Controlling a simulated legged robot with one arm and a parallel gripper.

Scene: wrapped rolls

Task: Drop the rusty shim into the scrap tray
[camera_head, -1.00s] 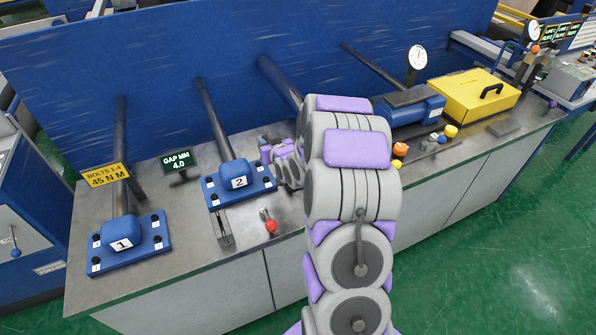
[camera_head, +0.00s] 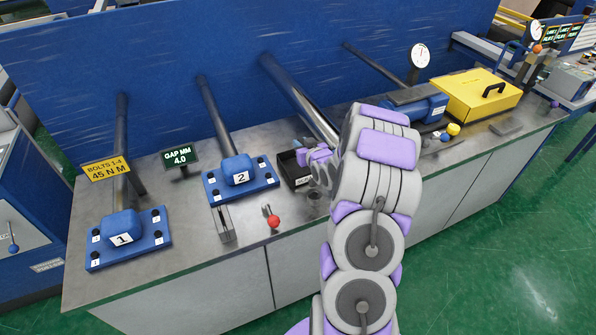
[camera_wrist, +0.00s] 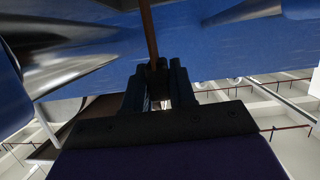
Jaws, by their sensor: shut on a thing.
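The rusty shim (camera_wrist: 149,30) is a thin brown strip in the wrist view. It stands up from between the fingers of my gripper (camera_wrist: 158,88), which is shut on it. In the head view my arm's wrist end (camera_head: 318,155) is by the right side of a small black open tray (camera_head: 287,172) with a white label, likely the scrap tray. My arm hides the tray's right part. The fingertips and shim cannot be made out there, and I cannot tell whether they are over the tray.
Blue block 2 (camera_head: 238,171) on its plate stands left of the tray, with a red-knobbed lever (camera_head: 272,219) in front. Block 1 (camera_head: 122,228) is farther left. Dark pipes slope to the blue back panel (camera_head: 230,50). A yellow case (camera_head: 470,97) stands right.

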